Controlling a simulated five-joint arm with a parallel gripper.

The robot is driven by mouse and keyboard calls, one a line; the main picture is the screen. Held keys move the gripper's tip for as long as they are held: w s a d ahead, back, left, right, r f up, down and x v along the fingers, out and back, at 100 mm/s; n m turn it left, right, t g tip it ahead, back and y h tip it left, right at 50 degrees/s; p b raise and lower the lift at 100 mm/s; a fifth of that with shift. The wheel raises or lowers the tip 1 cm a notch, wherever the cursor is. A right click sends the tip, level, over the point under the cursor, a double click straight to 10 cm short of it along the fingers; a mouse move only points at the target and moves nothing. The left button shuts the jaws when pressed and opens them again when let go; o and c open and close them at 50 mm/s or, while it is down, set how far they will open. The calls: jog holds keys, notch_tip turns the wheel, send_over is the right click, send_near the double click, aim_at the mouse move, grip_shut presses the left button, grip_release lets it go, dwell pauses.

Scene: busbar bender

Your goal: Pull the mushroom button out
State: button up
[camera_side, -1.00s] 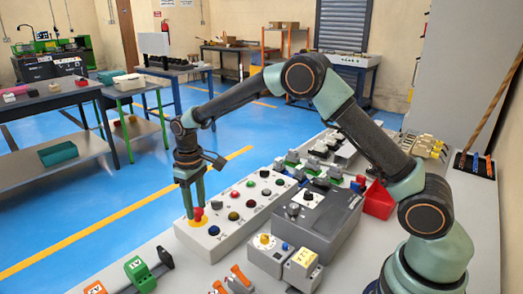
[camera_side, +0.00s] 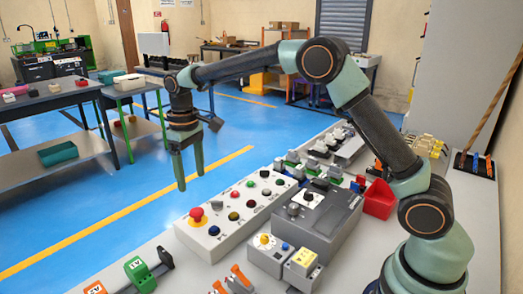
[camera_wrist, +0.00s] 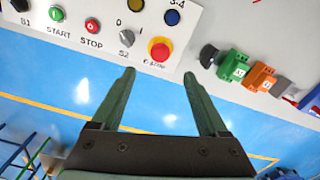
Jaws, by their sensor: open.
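The red mushroom button (camera_side: 197,214) sits on a yellow disc at the near left end of the grey control box (camera_side: 222,241). In the wrist view the mushroom button (camera_wrist: 159,50) is near the top, beyond my fingertips, with a label partly readable as a stop label beneath it. My gripper (camera_side: 190,180) is up in the air above and behind the box edge, clear of the button. In the wrist view my gripper (camera_wrist: 158,75) has its two green fingers spread wide with nothing between them.
Other buttons and a selector switch (camera_wrist: 126,38) share the box top. A grey enclosure (camera_side: 325,225) and a red bin (camera_side: 379,200) stand to the right. Green and orange terminal blocks (camera_side: 140,274) lie at the front left. Blue floor lies beyond the bench edge.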

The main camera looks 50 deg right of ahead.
jog(key=shift+r, duration=1.65)
jog(key=s+d+r+m+t, duration=0.1)
jog(key=s+d+r+t, duration=0.2)
jog(key=s, duration=0.5)
jog(key=s+d+r+m+t, duration=0.1)
jog(key=s+d+r, duration=0.2)
jog(key=s+r, duration=0.35)
jog(key=s+d+f+m+t, duration=0.1)
jog(key=s+d+f, duration=0.1)
jog(key=s+f, duration=0.3)
jog(key=shift+s+t, duration=0.3)
jog(key=shift+s, duration=1.1)
dwell(0.9)
